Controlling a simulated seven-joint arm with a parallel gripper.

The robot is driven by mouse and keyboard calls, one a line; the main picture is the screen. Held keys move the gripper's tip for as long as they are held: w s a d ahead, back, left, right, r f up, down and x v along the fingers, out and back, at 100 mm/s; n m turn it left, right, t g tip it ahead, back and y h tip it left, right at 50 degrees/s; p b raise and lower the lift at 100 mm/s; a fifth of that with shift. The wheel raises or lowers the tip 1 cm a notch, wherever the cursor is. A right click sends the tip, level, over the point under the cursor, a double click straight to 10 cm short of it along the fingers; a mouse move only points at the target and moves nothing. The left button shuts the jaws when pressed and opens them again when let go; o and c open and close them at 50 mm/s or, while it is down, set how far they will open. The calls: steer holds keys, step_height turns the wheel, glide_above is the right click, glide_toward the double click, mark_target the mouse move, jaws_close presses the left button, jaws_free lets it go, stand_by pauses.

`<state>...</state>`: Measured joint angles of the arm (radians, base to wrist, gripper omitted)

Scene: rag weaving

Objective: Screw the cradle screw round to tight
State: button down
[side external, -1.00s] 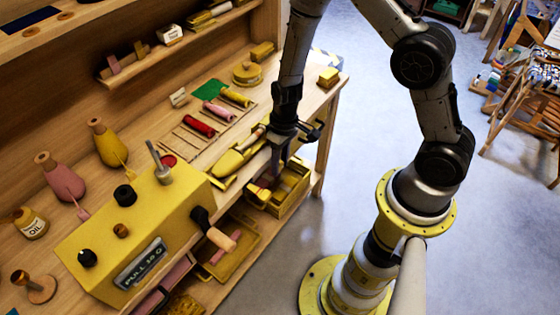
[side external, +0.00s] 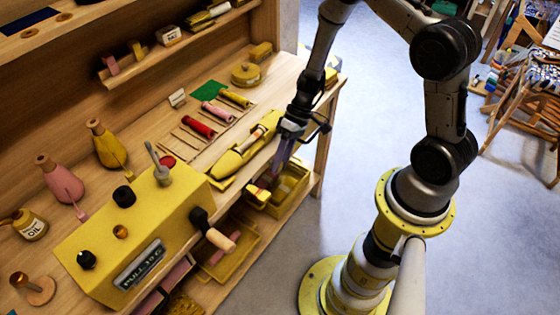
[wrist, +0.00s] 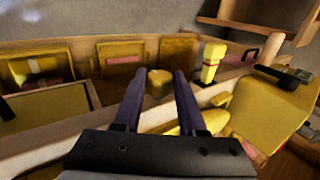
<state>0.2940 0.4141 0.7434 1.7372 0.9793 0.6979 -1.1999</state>
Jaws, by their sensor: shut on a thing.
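My gripper (side external: 272,178) reaches down at a slant over the front right of the bench, beside the yellow boat-shaped piece (side external: 232,160). Its purple fingers point into the area of an open yellow box (side external: 295,182). In the wrist view, my gripper (wrist: 158,84) has a small yellow knob-like piece (wrist: 158,78) between its fingertips, and it is shut on this piece. I take the piece for the cradle screw's head. Its shank and thread are hidden, so how far it is turned cannot be told.
A yellow machine box (side external: 130,235) with a wooden-handled crank (side external: 220,240) stands at the front left. Coloured rolls, including a red one (side external: 198,127), lie in a rack behind. A yellow-handled item (wrist: 211,62) stands close right of the fingers.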

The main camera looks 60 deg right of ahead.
steer(key=shift+d+y, duration=0.2)
steer(key=shift+y, duration=0.8)
steer(key=shift+c, duration=2.4)
jaws_free()
steer(key=shift+f, duration=0.1)
steer(key=v, duration=1.4)
steer(key=shift+f, duration=0.15)
